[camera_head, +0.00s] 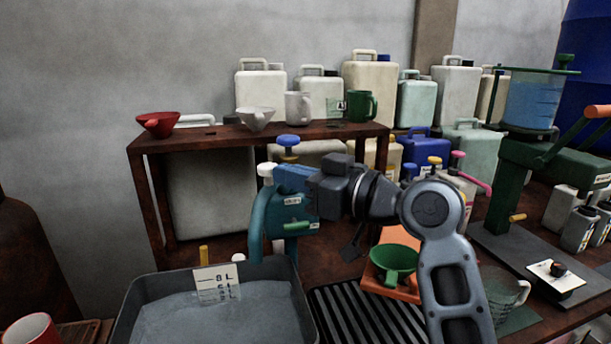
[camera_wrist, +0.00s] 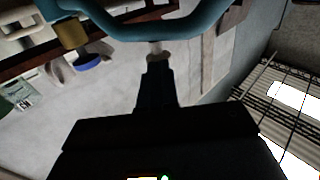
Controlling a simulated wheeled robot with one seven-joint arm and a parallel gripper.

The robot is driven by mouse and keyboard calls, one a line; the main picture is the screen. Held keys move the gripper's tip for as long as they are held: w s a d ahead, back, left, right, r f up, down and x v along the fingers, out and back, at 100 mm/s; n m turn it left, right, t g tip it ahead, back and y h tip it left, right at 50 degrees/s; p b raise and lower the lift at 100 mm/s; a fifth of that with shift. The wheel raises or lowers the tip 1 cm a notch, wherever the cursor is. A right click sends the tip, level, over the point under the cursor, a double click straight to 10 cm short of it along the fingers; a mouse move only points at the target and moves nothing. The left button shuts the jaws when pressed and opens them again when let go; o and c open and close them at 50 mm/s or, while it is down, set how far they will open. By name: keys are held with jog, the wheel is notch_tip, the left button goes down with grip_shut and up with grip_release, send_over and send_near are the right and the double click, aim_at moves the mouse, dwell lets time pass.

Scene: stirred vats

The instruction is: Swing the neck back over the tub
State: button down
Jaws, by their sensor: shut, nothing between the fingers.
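The teal curved neck (camera_head: 257,222) shows in the head view left of my gripper. It bends down toward the back rim of the grey tub (camera_head: 128,322); I cannot tell whether its end is over the tub or behind it. The tub holds pale liquid and a white level gauge (camera_head: 214,280). My gripper (camera_head: 318,190) is beside the teal pump body (camera_head: 290,215); its fingertips are hidden there. In the wrist view the shut, empty fingers (camera_wrist: 157,58) point at the teal neck (camera_wrist: 150,30), close to it; contact is unclear.
A dark shelf (camera_head: 270,136) with funnels and mugs stands behind. A green funnel (camera_head: 394,262) sits in an orange stand beside my arm. A slatted drain rack (camera_head: 345,315) lies right of the tub. A green press (camera_head: 512,190) stands at right.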

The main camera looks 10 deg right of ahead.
aim_at(259, 174)
jog(key=shift+a, duration=0.1)
jog(key=a, duration=0.2)
jog(key=w+a+b, duration=0.1)
jog(key=a, duration=0.1)
jog(key=shift+w+a, duration=0.1)
jog(key=shift+a, duration=0.1)
jog(key=shift+r, duration=0.1)
jog(key=shift+a, duration=0.15)
